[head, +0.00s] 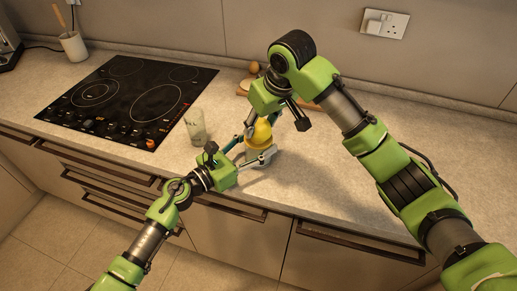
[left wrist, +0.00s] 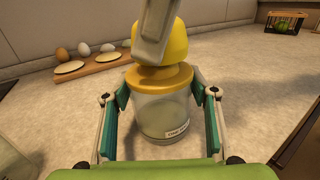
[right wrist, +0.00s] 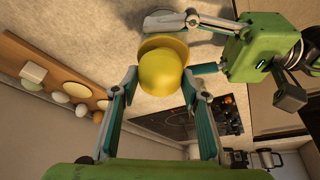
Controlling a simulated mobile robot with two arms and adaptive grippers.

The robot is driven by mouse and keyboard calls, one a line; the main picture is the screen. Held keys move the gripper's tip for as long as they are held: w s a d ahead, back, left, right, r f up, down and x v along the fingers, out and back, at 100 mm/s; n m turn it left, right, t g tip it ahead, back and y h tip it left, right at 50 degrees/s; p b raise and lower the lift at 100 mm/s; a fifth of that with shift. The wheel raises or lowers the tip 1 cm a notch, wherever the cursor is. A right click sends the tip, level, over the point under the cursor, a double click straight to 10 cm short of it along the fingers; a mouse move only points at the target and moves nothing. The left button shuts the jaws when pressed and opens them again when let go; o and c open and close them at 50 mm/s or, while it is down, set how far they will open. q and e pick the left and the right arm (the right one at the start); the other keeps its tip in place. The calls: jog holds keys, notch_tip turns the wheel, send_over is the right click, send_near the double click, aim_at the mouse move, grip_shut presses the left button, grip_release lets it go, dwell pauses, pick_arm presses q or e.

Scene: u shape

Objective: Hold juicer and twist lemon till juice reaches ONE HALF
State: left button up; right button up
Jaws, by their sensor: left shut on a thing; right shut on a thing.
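The juicer is a clear jar (left wrist: 165,122) with a yellow top (left wrist: 160,79), upright on the worktop near its front edge. A yellow lemon (right wrist: 166,75) sits on the top and also shows in the head view (head: 263,131). My left gripper (head: 257,157) is shut around the jar, one finger on each side. My right gripper (head: 262,124) is shut on the lemon from above. The jar's bottom looks faintly tinted; the juice level is unclear.
A glass (head: 195,127) stands left of the juicer, beside the black hob (head: 128,95). A wooden board (left wrist: 100,66) with eggs lies behind. A dark basket with green items (left wrist: 286,21) stands farther off. The worktop right of the juicer is clear.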

pick_arm(q)
jog(key=shift+s, duration=0.1)
pick_arm(e)
jog(key=shift+a+r, duration=0.15)
jog(key=shift+r, duration=2.35)
pick_arm(q)
jog(key=o, duration=1.6)
jog(key=shift+c, duration=0.2)
